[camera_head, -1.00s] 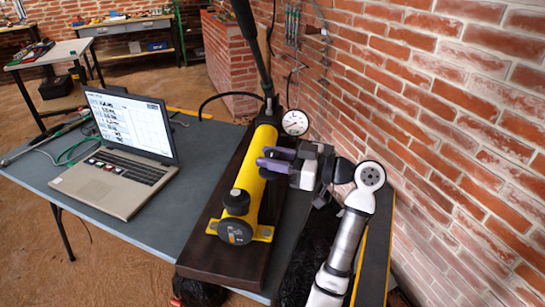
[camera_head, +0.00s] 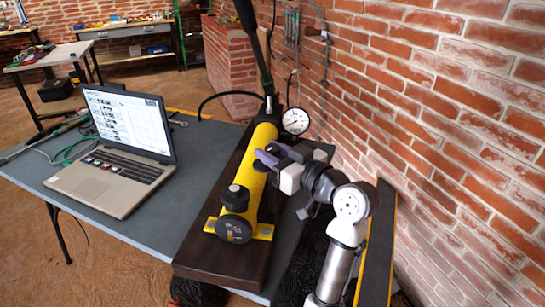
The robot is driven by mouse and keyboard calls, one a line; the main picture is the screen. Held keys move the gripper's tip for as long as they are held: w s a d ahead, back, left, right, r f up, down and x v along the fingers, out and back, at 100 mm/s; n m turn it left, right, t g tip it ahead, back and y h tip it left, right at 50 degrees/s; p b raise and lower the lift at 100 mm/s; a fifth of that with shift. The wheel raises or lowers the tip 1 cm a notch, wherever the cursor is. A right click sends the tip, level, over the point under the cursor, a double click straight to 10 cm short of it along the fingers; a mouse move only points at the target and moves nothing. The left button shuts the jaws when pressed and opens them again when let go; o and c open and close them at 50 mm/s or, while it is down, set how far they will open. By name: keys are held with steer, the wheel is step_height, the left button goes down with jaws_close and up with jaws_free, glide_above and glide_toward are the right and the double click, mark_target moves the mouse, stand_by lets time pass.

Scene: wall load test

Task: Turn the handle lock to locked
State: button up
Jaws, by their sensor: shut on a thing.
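The yellow hand pump (camera_head: 250,185) lies on a dark wooden board, with its black lever (camera_head: 254,50) standing up at the far end. My gripper (camera_head: 266,157) reaches in from the right, and its purple fingers are at the right side of the yellow cylinder, below the gauge. The fingers are shut on a small part there, at the place of the handle lock. The lock itself is hidden by the fingers, so its position cannot be read.
A round pressure gauge (camera_head: 295,121) stands just behind my gripper. A laptop (camera_head: 118,150) is open on the grey table (camera_head: 130,228) at the left. The brick wall (camera_head: 440,120) rises close on the right of my arm.

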steer(key=m+t+h, duration=0.2)
steer(key=h, duration=0.1)
steer(key=shift+a+m+t+h, duration=0.1)
steer(key=shift+m+t+h, duration=0.2)
steer(key=shift+m, duration=0.1)
steer(key=m+t+h+p, duration=0.1)
steer(key=h, duration=0.1)
steer(key=m+t+h+p, duration=0.1)
steer(key=m+h, duration=0.1)
steer(key=h, duration=0.1)
steer(key=shift+r, duration=0.15)
steer(key=m+h+p, duration=0.1)
steer(key=m+h, duration=0.3)
steer(key=h, duration=0.2)
steer(key=shift+m+h+p, duration=0.4)
steer(key=shift+m+h, duration=0.8)
steer(key=shift+h, duration=0.4)
steer(key=shift+g+h, duration=0.3)
steer(key=o, duration=0.9)
steer(key=shift+o, duration=0.2)
steer(key=shift+s, duration=0.15)
